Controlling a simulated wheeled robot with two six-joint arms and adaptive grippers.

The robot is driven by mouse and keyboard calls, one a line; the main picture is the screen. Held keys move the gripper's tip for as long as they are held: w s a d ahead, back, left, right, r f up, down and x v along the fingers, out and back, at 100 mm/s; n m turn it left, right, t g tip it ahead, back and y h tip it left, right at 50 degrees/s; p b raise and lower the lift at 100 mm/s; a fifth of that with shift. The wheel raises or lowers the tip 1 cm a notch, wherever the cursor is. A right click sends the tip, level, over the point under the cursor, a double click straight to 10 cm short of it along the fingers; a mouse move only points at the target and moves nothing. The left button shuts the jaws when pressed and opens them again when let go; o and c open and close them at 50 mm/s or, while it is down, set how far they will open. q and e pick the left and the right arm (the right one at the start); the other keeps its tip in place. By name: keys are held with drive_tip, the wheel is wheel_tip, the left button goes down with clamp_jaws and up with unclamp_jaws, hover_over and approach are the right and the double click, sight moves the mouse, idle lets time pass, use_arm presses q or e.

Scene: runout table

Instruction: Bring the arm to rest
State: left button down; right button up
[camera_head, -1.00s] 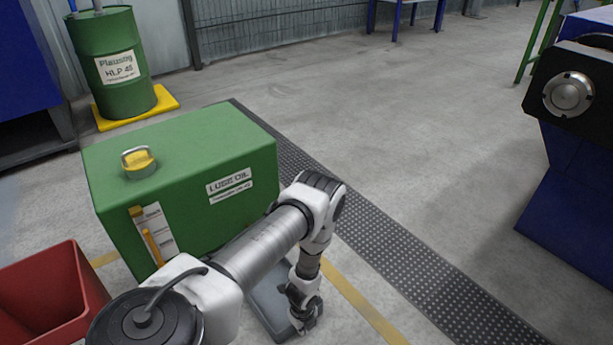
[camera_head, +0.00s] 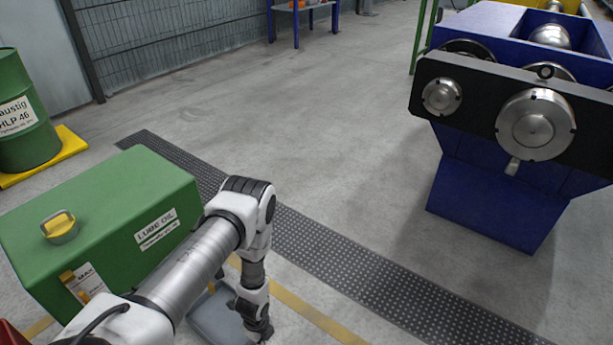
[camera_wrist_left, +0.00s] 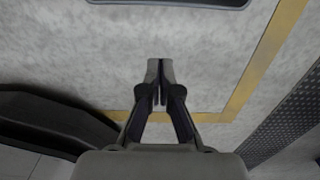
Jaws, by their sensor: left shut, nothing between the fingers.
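My left arm comes in from the lower left in the head view, bends at the elbow and points down. Its gripper (camera_head: 262,332) hangs low over the concrete floor, beside the green lube oil tank (camera_head: 110,225). In the left wrist view my left gripper (camera_wrist_left: 160,68) is shut, with its fingertips together and nothing between them. Bare floor and a yellow line lie below it. My right gripper is in neither view.
A grey tray (camera_head: 213,318) is on the floor close to the arm. A dark studded mat (camera_head: 345,255) crosses the floor. A blue machine (camera_head: 490,185) with rollers stands at right. A green drum (camera_head: 22,125) stands at far left. Open floor lies in the middle.

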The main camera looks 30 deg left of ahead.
use_arm(q)
drive_tip(key=w+d+r, duration=0.1)
drive_tip(key=d+r, duration=0.6)
drive_tip(key=d, duration=0.1)
drive_tip(key=s+d+r+n, duration=0.3)
drive_tip(key=s+r+n, duration=0.85)
drive_tip(key=n, duration=0.65)
wheel_tip(320, 180, up, 33)
drive_tip(key=s+n+p, duration=0.1)
drive_tip(key=p, duration=3.3)
drive_tip(key=shift+d, duration=0.2)
drive_tip(key=shift+s, duration=0.1)
